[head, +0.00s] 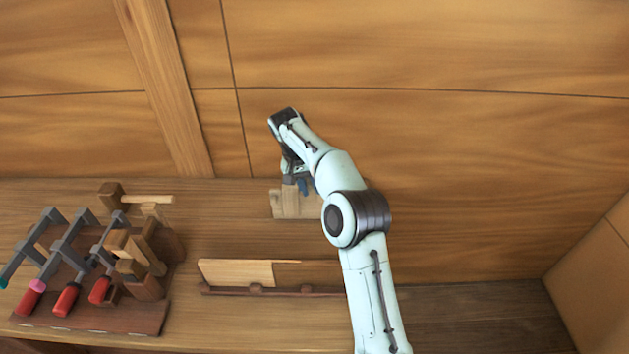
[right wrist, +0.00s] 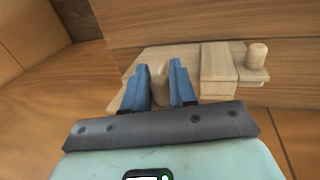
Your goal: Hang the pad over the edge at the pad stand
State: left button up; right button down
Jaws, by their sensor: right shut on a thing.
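My right gripper (head: 297,183) is over the far part of the bench, near the plank wall. Its blue fingers (right wrist: 161,86) are shut on a pale wooden grip, which I take to be part of the pad (right wrist: 160,76). Pale wood around it, with a square block (right wrist: 217,64) and a round peg (right wrist: 256,55), shows in the right wrist view. In the head view this pale wood (head: 292,204) is just below the gripper, partly hidden by the arm. I cannot tell which part is pad and which is stand, or whether they touch. My left gripper is out of view.
A rack (head: 95,312) with several red-handled clamps and wooden pieces stands at the left. A pale board (head: 235,272) stands at a low dark rail (head: 222,291) in the front middle. The plank wall (head: 430,140) rises behind. The bench at the right looks clear.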

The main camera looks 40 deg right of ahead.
jog(key=shift+f, duration=0.95)
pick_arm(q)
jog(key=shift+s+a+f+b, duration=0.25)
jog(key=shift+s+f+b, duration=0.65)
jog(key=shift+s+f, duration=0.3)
pick_arm(e)
notch_tip(320, 180, down, 5)
jog(key=shift+f, duration=0.25)
jog(key=c, duration=0.8)
grip_release()
